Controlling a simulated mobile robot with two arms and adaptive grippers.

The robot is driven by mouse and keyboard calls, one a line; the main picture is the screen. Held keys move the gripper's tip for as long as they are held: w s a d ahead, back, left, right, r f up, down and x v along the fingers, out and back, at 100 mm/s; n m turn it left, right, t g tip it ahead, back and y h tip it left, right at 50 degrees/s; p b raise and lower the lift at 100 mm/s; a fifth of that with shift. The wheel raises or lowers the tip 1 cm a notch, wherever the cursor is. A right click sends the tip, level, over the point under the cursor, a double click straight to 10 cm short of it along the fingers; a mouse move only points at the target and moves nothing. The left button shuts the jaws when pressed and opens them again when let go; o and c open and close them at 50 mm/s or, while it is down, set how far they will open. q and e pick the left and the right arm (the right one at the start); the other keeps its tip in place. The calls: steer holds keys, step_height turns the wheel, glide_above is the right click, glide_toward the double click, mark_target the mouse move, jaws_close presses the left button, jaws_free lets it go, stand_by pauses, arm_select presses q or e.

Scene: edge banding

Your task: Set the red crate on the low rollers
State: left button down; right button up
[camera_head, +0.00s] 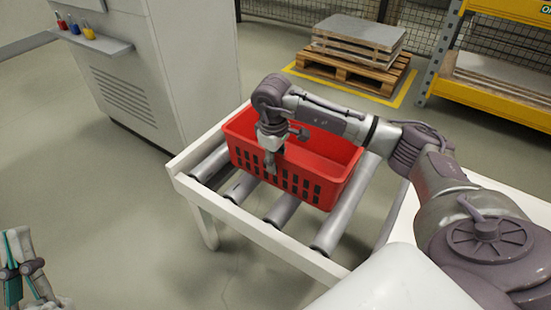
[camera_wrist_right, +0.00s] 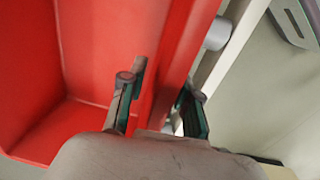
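The red crate (camera_head: 335,150) sits upright on the rollers (camera_head: 281,209) of a low white-framed stand (camera_head: 235,213). It looks empty, and its near side has slots. My right gripper (camera_head: 270,160) is at the crate's near long wall, pointing down. In the right wrist view, the right gripper (camera_wrist_right: 160,100) has one finger inside the crate (camera_wrist_right: 100,60) and one outside, with the wall between them. Whether both fingers press on the wall is unclear. My left gripper (camera_head: 20,268) is at the lower left edge, open and empty, away from the crate.
A grey cabinet (camera_head: 165,70) with a small shelf (camera_head: 90,42) stands at the left. A pallet with stacked boards (camera_head: 355,50) is behind the crate. A yellow rack (camera_head: 490,90) is at the back right. The floor left of the stand is clear.

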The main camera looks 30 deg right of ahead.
steer(key=shift+r, duration=0.1)
